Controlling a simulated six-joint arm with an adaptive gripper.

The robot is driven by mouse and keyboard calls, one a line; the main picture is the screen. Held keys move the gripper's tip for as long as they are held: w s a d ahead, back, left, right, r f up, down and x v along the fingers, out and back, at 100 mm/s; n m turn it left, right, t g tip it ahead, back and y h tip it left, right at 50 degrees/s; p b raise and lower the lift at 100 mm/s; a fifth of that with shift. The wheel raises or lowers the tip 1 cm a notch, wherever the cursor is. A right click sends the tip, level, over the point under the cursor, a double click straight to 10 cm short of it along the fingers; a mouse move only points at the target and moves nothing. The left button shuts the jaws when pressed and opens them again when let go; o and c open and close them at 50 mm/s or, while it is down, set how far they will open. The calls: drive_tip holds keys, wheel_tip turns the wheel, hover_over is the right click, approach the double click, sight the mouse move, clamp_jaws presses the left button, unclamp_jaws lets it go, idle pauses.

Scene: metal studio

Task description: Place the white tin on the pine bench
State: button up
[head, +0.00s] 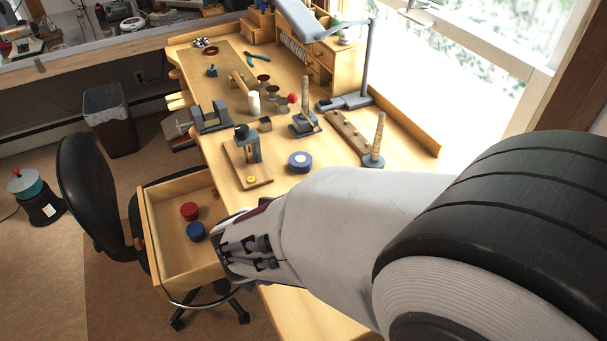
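The pine bench (335,158) runs from the back wall toward me, with an open drawer (165,252) pulled out on its left side. In the drawer lie a red tin (189,211) and a blue tin (196,231). I cannot make out a plainly white tin; one could be hidden behind my gripper or arm. A round blue tin with a pale top (300,161) stands on the bench. My gripper (228,262) is at the drawer's right side, close to the blue tin. Its fingertips are largely hidden, so its opening and any contents cannot be seen.
A black chair (92,195) stands left of the drawer. Some bench surface is clear around the pale-topped tin.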

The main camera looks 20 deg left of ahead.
drive_tip(key=shift+f, duration=0.35)
drive_tip(key=shift+f, duration=0.15)
drive_tip(key=o, duration=1.1)
drive_tip(key=shift+s+r, duration=0.2)
drive_tip(key=shift+r, duration=0.2)
drive_tip(key=v, duration=1.1)
drive_tip(key=shift+s, duration=0.2)
drive_tip(key=shift+r, duration=0.1)
